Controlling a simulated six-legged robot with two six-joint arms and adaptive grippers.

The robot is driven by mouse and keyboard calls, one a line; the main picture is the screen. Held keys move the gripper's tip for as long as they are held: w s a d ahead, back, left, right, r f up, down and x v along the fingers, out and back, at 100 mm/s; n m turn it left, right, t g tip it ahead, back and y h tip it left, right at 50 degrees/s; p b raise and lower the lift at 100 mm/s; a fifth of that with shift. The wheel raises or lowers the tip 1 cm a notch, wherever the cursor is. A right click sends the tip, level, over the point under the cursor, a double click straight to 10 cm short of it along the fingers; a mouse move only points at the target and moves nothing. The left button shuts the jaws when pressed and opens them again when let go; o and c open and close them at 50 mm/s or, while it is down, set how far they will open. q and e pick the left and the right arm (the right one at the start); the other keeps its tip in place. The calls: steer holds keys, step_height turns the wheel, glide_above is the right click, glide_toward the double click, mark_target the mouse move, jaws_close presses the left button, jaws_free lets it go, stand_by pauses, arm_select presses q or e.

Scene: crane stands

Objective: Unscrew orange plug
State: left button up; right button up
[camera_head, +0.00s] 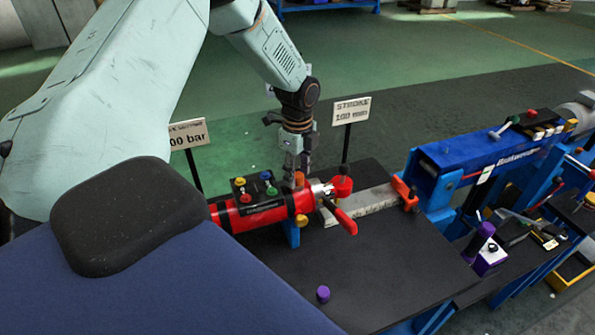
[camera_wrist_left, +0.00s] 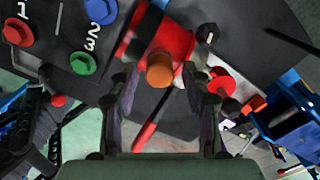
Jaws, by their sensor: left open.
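The orange plug (camera_head: 299,179) stands upright on the red cylinder (camera_head: 262,212), close to my left gripper's fingers. My left gripper (camera_head: 292,168) points down over the cylinder, beside the plug in the head view. In the left wrist view the orange plug (camera_wrist_left: 159,71) shows in the gap between the two open fingers (camera_wrist_left: 158,84). I see space on both sides of it, and neither finger appears to touch it. My right gripper is not in view.
A dark panel (camera_wrist_left: 60,50) with coloured plugs sits beside the cylinder. A red lever (camera_head: 345,221) sticks out from the cylinder's end. A purple cap (camera_head: 323,293) lies on the black table (camera_head: 380,265). A sign (camera_head: 351,110) stands behind, and a blue machine (camera_head: 470,155) stands right.

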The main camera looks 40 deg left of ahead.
arm_select(q)
steer(key=shift+m, duration=0.4)
steer(key=shift+c, duration=0.2)
jaws_close()
stand_by(0.5)
steer(key=shift+r+p, duration=0.15)
steer(key=shift+p, duration=0.2)
stand_by(0.3)
